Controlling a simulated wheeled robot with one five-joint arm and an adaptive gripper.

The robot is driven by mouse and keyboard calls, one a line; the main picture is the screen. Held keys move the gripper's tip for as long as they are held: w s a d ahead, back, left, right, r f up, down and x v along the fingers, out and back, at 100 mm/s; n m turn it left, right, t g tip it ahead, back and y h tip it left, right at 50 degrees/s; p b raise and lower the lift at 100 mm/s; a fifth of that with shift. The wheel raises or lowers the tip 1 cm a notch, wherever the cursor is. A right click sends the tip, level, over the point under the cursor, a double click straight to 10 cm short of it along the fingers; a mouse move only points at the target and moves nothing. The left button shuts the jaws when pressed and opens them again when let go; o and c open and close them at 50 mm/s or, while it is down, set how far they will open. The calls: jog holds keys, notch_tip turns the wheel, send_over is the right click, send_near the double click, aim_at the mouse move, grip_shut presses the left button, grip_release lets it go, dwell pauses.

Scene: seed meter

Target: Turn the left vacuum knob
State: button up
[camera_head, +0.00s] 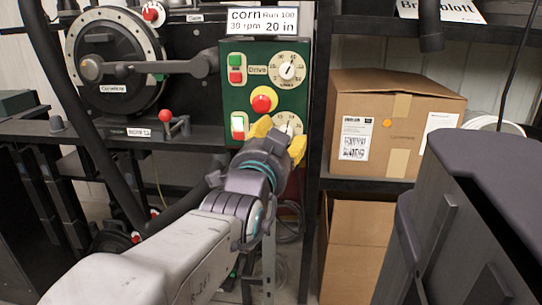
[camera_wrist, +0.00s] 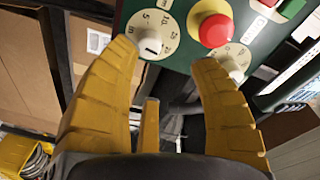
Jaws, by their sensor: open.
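The green control panel (camera_head: 243,51) carries a pale numbered dial (camera_head: 288,123) low down, partly hidden by my gripper. No readable label shows which knob is the left vacuum knob. My gripper (camera_head: 279,139) is open with yellow fingers close to this lower dial. In the wrist view my open gripper (camera_wrist: 165,62) has nothing between its fingers. A numbered dial with a knob (camera_wrist: 152,34) lies near the left fingertip, and a second dial (camera_wrist: 237,54) lies partly behind the right fingertip. I cannot tell whether either fingertip touches a dial.
A red push button (camera_head: 264,99) and an upper Drive dial (camera_head: 287,70) are on the panel. A cardboard box (camera_head: 388,110) sits on the shelf to the right. A red-tipped lever (camera_head: 166,116) is at left.

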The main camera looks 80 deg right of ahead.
jog(key=shift+s+d+f+b, duration=0.1)
jog(key=shift+d+f+b, duration=0.15)
jog(key=shift+d+b, duration=0.8)
jog(key=shift+d+f+b, duration=0.25)
jog(key=shift+d+b, duration=0.5)
jog(key=shift+d, duration=0.65)
jog(key=shift+s+d+f+b, duration=0.1)
jog(key=shift+d+f+b, duration=0.15)
jog(key=shift+d+b, duration=0.8)
jog(key=shift+d, duration=0.15)
grip_shut()
